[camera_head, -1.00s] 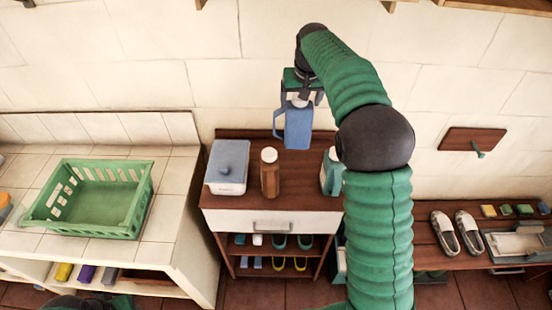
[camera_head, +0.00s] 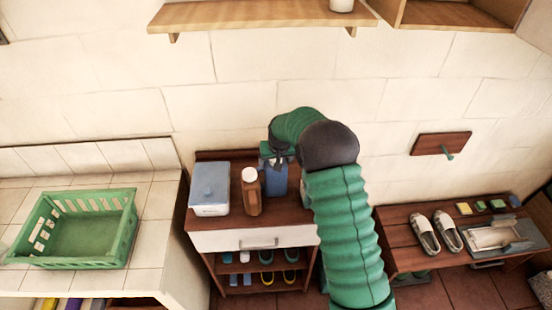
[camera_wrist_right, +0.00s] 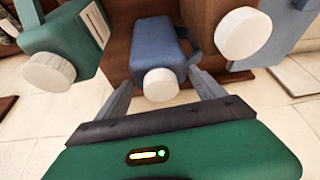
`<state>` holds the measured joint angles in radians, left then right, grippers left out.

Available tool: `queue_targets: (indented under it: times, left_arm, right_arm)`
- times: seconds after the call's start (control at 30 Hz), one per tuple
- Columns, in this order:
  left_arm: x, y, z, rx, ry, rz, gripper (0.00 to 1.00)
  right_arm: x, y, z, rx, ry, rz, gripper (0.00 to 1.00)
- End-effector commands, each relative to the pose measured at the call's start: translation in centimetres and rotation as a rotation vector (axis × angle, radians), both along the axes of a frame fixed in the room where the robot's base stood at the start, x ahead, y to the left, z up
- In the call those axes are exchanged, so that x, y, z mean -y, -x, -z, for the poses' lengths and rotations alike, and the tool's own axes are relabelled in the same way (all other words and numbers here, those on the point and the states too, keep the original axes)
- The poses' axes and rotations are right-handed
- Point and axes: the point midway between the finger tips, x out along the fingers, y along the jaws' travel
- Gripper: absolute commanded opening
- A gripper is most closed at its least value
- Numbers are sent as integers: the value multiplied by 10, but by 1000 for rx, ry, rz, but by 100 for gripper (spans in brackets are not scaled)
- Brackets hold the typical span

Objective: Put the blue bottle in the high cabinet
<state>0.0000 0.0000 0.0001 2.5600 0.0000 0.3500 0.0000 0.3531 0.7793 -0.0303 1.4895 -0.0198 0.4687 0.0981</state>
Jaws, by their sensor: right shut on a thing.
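The blue bottle (camera_head: 278,182) is upright at the back of the low wooden cabinet (camera_head: 290,235), right of a brown bottle (camera_head: 251,197). My right gripper (camera_head: 277,160) is above it, shut on its upper part. In the right wrist view the blue bottle (camera_wrist_right: 158,40), with a white cap, is between the two fingers (camera_wrist_right: 163,92). I cannot tell whether its base touches the cabinet top. An open wooden cabinet (camera_head: 458,14) is high on the wall at the upper right, cut off by the frame edge. My left gripper is out of view.
A blue-lidded white box (camera_head: 209,190) stands left of the brown bottle. A green bottle (camera_wrist_right: 68,40) is close by in the wrist view. A wall shelf (camera_head: 235,16) with a white object (camera_head: 341,5) hangs above. A green basket (camera_head: 85,232) and bench (camera_head: 400,240) flank the cabinet.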

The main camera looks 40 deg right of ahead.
Motion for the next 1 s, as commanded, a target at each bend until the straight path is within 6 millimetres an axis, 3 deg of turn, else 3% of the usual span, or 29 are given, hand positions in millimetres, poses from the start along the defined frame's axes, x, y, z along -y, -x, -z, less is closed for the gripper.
queue_targets:
  times: [0.13, 0.17, 0.2, 0.57, 0.67, 1.0]
  left_arm:
    - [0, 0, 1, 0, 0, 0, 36]
    - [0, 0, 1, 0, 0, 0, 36]
    - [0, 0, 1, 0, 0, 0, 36]
    - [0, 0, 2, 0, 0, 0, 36]
    - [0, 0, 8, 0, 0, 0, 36]
    - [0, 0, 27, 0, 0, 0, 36]
  right_arm:
    - [1, -1, 0, 4, 1, 0, 6]
    - [1, 0, 1, 0, -1, 0, 83]
    - [1, 0, 1, 0, -1, 0, 88]
    - [1, 0, -3, 0, -1, 0, 89]
    - [-2, 5, -16, 3, 0, 0, 89]
    - [-16, 35, -92, 3, 1, -1, 89]
